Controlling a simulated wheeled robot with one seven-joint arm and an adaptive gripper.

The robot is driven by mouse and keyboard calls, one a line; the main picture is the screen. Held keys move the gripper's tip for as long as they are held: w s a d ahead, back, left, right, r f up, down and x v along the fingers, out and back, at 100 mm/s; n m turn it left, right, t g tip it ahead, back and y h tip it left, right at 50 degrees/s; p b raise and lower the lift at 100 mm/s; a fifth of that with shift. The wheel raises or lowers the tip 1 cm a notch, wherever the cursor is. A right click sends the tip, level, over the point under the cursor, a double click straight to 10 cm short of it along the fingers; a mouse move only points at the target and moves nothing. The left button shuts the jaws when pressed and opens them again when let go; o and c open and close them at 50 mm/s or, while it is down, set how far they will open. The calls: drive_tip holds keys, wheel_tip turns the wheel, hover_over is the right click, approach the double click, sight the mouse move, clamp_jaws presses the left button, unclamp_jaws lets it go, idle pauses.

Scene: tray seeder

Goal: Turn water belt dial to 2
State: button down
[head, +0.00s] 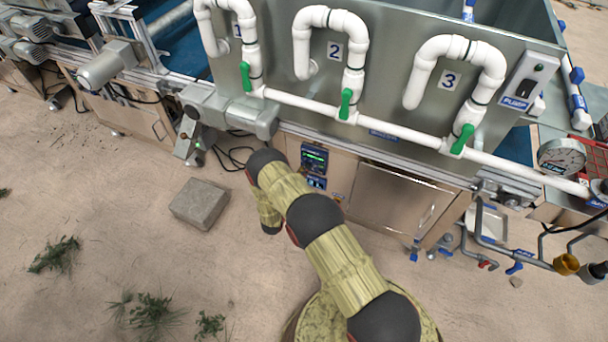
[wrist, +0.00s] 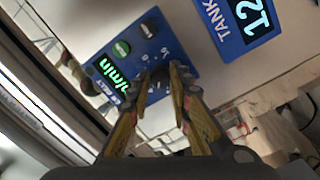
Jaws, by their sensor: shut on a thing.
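A dark dial (wrist: 158,86) with white scale marks sits lower on the panel. My gripper (wrist: 160,76) is shut on this dial, one finger at each side. The fingers hide much of the dial, and I cannot read its setting. The panel also shows in the head view (head: 314,158), below the white pipes. My gripper cannot be made out there.
A second blue panel (wrist: 243,22) marked TANK shows 12 in the wrist view. In the head view, white pipes with green valves (head: 347,104) run along the metal tank above. A grey block (head: 200,204) lies on the sandy floor at left. The floor in front is mostly open.

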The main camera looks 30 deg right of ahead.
drive_tip(key=shift+n+t+b, duration=0.4)
drive_tip(key=shift+n+b, duration=0.15)
drive_tip(key=shift+n, duration=2.75)
drive_tip(key=shift+w, duration=0.1)
drive_tip(key=c, duration=1.7)
unclamp_jaws()
drive_tip(key=shift+o, duration=0.4)
drive_tip(key=v, duration=1.2)
